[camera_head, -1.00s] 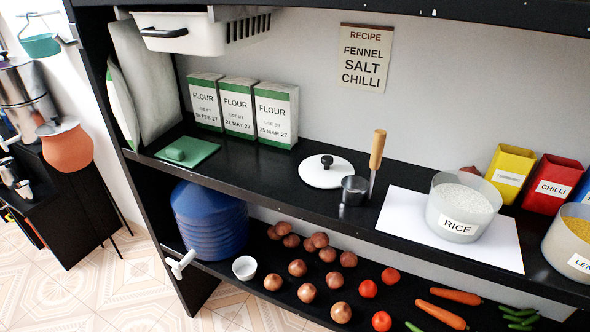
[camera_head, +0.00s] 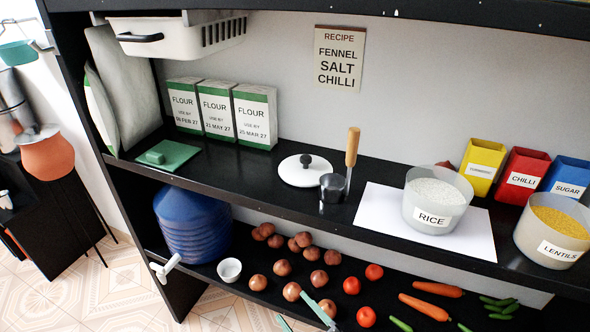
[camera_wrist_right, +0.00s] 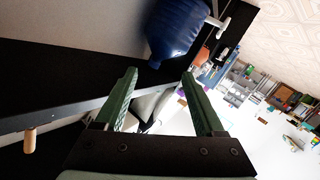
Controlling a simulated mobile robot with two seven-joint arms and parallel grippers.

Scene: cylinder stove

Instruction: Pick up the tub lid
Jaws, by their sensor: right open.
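A round white lid with a black knob (camera_head: 297,175) lies flat on the black middle shelf, left of the metal scoop. A flat green square piece with a raised green block (camera_head: 180,153) lies further left on the same shelf; I cannot tell if it is also a lid. The round rice tub (camera_head: 433,200) stands open on a white sheet to the right. My right gripper (camera_head: 291,306) shows at the bottom edge in the head view, low in front of the lower shelf, apart from the lid. In the right wrist view its green fingers (camera_wrist_right: 160,80) are apart and empty. My left gripper is out of view.
The scoop (camera_head: 333,188) and an upright wooden handle (camera_head: 352,147) stand close to the white lid's right side. Flour packs (camera_head: 255,118) stand behind left. Onions (camera_head: 283,267), tomatoes and a blue ribbed container (camera_head: 191,225) fill the lower shelf.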

